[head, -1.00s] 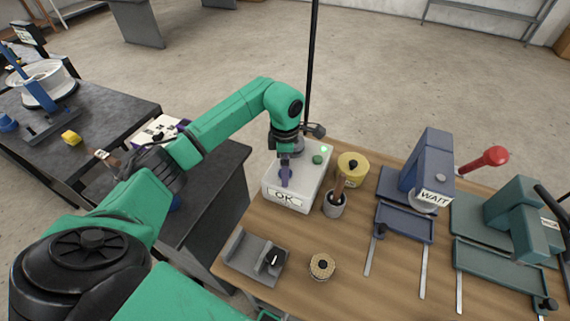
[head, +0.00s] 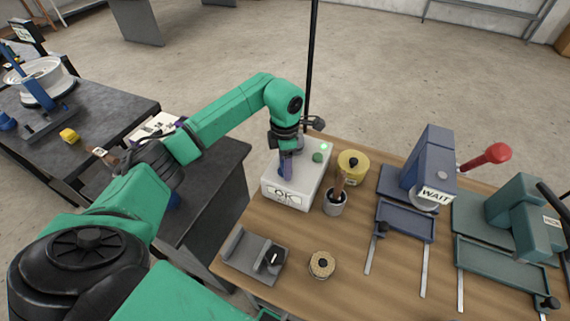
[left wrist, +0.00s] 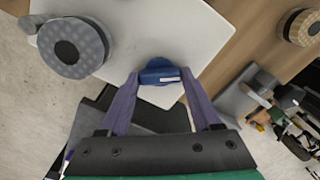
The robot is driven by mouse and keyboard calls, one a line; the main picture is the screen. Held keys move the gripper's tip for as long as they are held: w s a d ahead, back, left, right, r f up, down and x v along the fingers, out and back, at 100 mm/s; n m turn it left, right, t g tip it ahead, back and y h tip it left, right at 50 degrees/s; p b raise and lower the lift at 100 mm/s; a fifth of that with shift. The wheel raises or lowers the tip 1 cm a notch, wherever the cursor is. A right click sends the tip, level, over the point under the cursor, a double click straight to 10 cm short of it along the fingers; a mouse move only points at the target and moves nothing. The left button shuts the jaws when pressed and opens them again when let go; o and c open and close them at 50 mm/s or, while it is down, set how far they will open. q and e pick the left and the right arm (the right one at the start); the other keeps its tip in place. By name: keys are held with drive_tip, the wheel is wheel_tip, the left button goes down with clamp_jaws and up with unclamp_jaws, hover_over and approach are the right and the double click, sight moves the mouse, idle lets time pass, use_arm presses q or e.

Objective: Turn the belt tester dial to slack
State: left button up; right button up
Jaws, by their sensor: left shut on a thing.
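A white box (head: 278,187) with a label on its front stands at the left back of the wooden bench; I take it to be the belt tester. The label seems to read OK. A blue knob (left wrist: 160,72) with a pale mark sits at the box's edge in the left wrist view, and I take it to be the dial. My left gripper (head: 285,173) is over the box, its purple fingers shut on the blue knob. In the left wrist view the fingertips press it from both sides. The dial's scale is not readable. My right gripper is out of view.
A green button (head: 317,157) and a lit green lamp are on or near the box's back right. A yellow canister (head: 352,166) and a grey cup (head: 335,202) stand to its right. A grey block (head: 250,254) and a round tan part (head: 321,264) lie in front.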

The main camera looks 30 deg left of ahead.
use_arm(q)
drive_tip(key=n, duration=0.3)
drive_tip(key=shift+r+n+b, duration=0.1)
drive_tip(key=shift+n+b, duration=0.2)
drive_tip(key=shift+n, duration=0.1)
drive_tip(key=n, duration=0.3)
drive_tip(key=shift+w+n, duration=0.1)
drive_tip(key=shift+n, duration=0.2)
drive_tip(key=n, duration=0.3)
drive_tip(key=shift+n+b, duration=0.3)
drive_tip(key=n, duration=0.3)
drive_tip(key=shift+n, duration=0.3)
drive_tip(key=n, duration=0.3)
drive_tip(key=shift+r+n, duration=0.1)
drive_tip(key=shift+n, duration=0.2)
drive_tip(key=n, duration=0.3)
drive_tip(key=shift+n, duration=0.4)
drive_tip(key=n+p, duration=0.1)
drive_tip(key=n, duration=0.5)
drive_tip(key=shift+n, duration=0.3)
